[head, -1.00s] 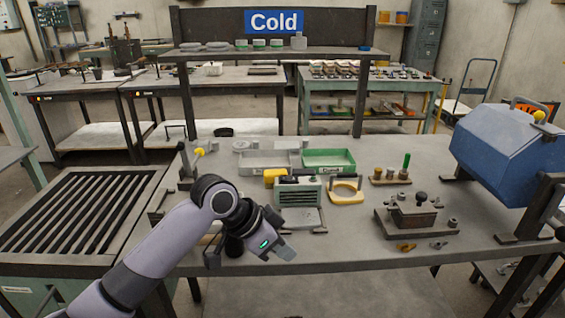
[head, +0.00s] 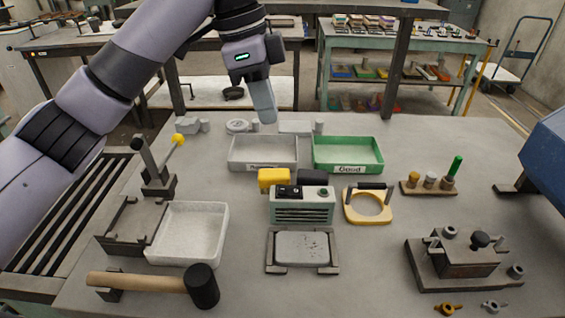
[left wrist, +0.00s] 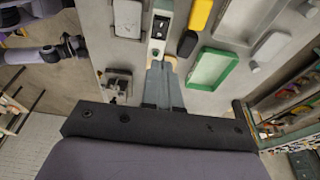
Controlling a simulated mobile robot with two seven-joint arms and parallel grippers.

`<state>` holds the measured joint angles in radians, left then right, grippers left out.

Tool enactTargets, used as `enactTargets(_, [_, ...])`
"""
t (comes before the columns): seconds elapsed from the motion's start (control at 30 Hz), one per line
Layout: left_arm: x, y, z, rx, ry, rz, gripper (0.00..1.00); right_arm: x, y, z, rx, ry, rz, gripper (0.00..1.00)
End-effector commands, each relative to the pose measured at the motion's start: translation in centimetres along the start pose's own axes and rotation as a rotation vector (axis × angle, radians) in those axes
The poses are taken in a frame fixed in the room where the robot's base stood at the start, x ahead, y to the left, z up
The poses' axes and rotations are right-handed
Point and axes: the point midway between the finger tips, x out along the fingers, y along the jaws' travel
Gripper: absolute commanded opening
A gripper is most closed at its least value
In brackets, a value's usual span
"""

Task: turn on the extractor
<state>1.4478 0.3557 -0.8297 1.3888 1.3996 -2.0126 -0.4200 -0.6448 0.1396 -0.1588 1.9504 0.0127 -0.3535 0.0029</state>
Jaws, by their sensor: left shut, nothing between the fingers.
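The extractor (head: 303,205) is a small grey-green box with front louvres. It has a dark switch panel and a round green button on top. It stands mid-table behind a grey plate. In the left wrist view the extractor (left wrist: 160,25) lies just beyond my fingertips. My left gripper (head: 264,115) is shut and empty. It hangs above the back of the table, pointing down, behind and left of the extractor. Its fingers (left wrist: 163,72) show together in the wrist view. My right arm shows at the left of the wrist view; its gripper (left wrist: 76,46) is too small to read.
A yellow block (head: 273,178) and a dark block (head: 312,177) sit behind the extractor. Behind them are a grey tray (head: 264,165) and a green "Good" tray (head: 367,169). A white tray (head: 187,251) and a mallet (head: 203,287) lie left.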

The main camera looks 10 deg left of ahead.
Motion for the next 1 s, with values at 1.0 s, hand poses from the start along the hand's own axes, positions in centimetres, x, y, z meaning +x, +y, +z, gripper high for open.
enactTargets(1.0, [12.2,0.0,0.8,-0.002,0.001,-0.001,0.00,0.7,-0.1,1.4,0.001,-0.007,-0.001,0.43])
